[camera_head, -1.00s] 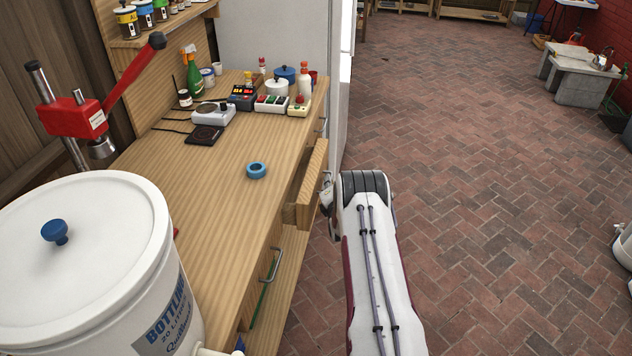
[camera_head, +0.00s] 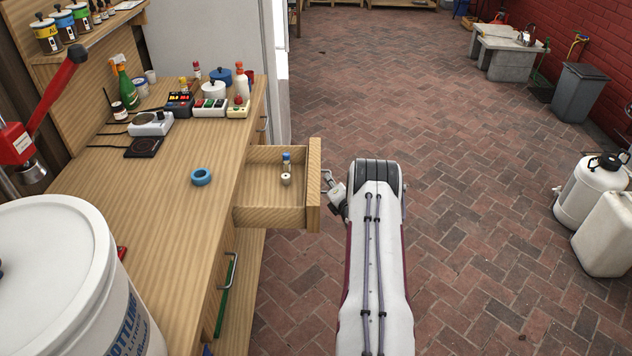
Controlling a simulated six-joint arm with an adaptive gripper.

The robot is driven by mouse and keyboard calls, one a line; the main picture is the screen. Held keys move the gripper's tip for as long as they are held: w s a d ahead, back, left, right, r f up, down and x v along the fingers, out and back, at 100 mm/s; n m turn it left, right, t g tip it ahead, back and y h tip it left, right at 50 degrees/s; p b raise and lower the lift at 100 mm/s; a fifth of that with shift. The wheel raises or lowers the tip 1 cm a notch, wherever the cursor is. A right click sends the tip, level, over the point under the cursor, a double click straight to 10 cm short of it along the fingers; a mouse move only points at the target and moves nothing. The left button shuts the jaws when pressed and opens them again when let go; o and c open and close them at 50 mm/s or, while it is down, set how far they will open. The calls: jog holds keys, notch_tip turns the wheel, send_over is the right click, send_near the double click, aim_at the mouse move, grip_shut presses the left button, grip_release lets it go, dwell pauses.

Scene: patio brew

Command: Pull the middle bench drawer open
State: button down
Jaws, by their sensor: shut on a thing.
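The middle bench drawer (camera_head: 272,217) stands well out from the wooden bench, its inside in plain view. A small bottle with a blue cap (camera_head: 286,161) and a small pale round item (camera_head: 286,180) are in it. My gripper (camera_head: 328,186) is at the outer side of the drawer front, shut on the drawer's handle. My arm hides part of the gripper, and the fingertips are small in the view.
A white bottling bucket (camera_head: 60,270) stands at the front left. Another drawer handle (camera_head: 232,270) is nearer on the bench front.

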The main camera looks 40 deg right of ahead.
jog(key=shift+s+d, duration=0.85)
jog(key=c, duration=2.5)
grip_release()
jog(key=shift+s+a, duration=0.1)
jog(key=shift+v, duration=5.85)
jog(key=shift+f+m, duration=0.1)
jog(key=shift+m, duration=0.2)
